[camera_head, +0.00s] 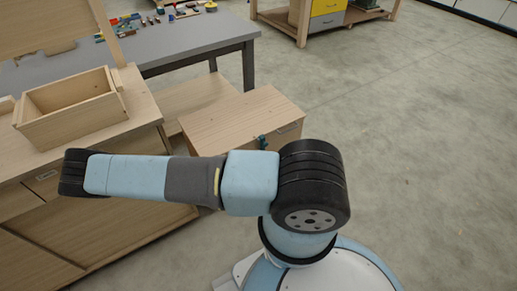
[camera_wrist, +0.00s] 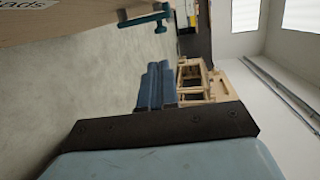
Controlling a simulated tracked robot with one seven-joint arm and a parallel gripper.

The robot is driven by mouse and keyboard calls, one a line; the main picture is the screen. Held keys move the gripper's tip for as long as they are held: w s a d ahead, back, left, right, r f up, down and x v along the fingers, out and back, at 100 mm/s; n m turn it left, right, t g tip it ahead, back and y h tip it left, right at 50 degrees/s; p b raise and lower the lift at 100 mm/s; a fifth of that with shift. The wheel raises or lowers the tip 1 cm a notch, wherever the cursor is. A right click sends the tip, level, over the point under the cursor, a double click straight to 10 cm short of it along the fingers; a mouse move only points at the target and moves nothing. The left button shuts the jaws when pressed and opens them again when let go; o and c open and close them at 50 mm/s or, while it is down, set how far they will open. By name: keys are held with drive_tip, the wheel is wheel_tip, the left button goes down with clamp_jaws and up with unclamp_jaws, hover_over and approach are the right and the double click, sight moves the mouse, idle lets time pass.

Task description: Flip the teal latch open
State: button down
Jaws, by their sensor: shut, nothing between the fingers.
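The teal latch (camera_head: 262,142) is on the front edge of a closed wooden box (camera_head: 232,118), partly hidden behind my arm in the head view. In the wrist view the teal latch (camera_wrist: 148,21) shows at the top, along the edge of the wooden box (camera_wrist: 60,20), which bears dark lettering. My gripper (camera_wrist: 159,66) shows in the wrist view with its two blue-grey fingers together and empty. The fingertips are below the latch in that picture and apart from it. My gripper does not show in the head view.
An open wooden tray (camera_head: 72,108) stands on a wooden cabinet at the left. A grey table (camera_head: 190,42) with small colourful parts is behind. A wooden bench with a yellow and grey cabinet (camera_head: 327,15) is at the back. The floor (camera_head: 420,130) at the right is clear.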

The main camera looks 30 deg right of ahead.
drive_tip(key=shift+d+f, duration=0.1)
drive_tip(key=shift+d, duration=0.1)
drive_tip(key=x, duration=1.4)
drive_tip(key=shift+w, duration=0.1)
drive_tip(key=shift+w+a, duration=0.1)
drive_tip(key=shift+a, duration=0.1)
